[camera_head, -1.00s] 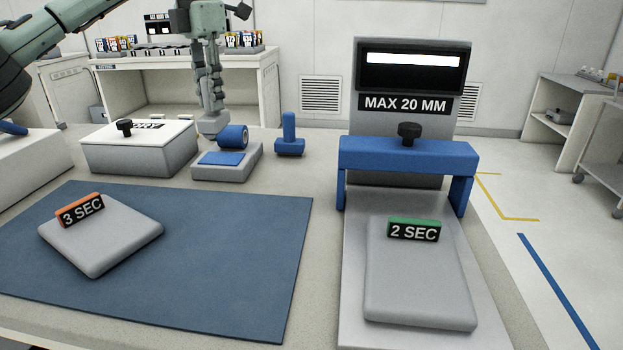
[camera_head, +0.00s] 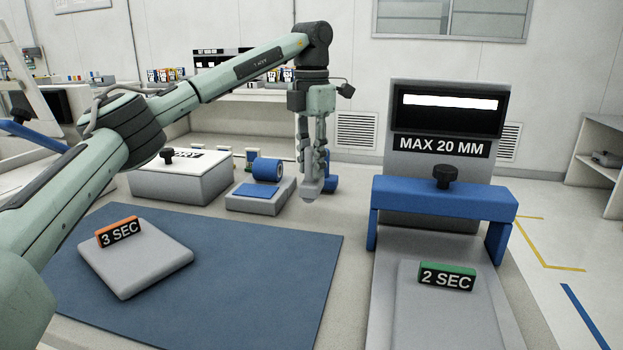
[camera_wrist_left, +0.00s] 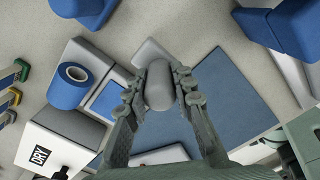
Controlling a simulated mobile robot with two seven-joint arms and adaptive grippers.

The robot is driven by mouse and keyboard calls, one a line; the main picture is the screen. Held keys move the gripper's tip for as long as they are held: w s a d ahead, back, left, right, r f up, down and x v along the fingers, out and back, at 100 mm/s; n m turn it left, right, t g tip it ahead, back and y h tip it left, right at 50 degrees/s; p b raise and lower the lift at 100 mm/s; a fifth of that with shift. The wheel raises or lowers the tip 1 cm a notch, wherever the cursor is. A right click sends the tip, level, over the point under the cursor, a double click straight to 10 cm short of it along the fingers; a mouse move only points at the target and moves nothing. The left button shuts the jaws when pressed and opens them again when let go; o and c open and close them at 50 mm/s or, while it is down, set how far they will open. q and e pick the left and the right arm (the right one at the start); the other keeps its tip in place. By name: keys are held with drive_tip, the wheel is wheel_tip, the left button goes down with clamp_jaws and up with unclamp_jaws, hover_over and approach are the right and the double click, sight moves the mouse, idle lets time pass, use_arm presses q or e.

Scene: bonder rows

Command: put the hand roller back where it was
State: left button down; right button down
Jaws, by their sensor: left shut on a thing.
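My left gripper (camera_head: 308,160) points down, shut on a grey rounded piece, the hand roller (camera_head: 312,190) as far as I can tell. In the left wrist view the roller (camera_wrist_left: 160,85) sits between the two fingers, with a wider grey part beyond it. The roller hangs to the right of the grey block with the blue pad (camera_head: 257,205). A blue stand-like thing (camera_head: 331,183) is partly hidden behind the gripper; I cannot tell how high the roller is above the table. My right gripper is not in view.
A blue roll (camera_head: 267,169) is at the back of the grey block. A lidded box (camera_head: 165,185) with a black knob stands left. A blue mat (camera_head: 240,270) carries a "3 SEC" plate (camera_head: 135,265). The press with a blue bridge (camera_head: 444,198) stands right.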

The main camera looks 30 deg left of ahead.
sight(311, 180)
use_arm(q)
wheel_tip(311, 180, down, 3)
drive_tip(key=shift+f, duration=0.45)
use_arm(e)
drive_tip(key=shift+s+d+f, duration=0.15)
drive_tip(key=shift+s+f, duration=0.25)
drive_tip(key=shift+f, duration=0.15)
use_arm(q)
drive_tip(key=shift+f, duration=0.15)
drive_tip(key=c, duration=1.3)
unclamp_jaws()
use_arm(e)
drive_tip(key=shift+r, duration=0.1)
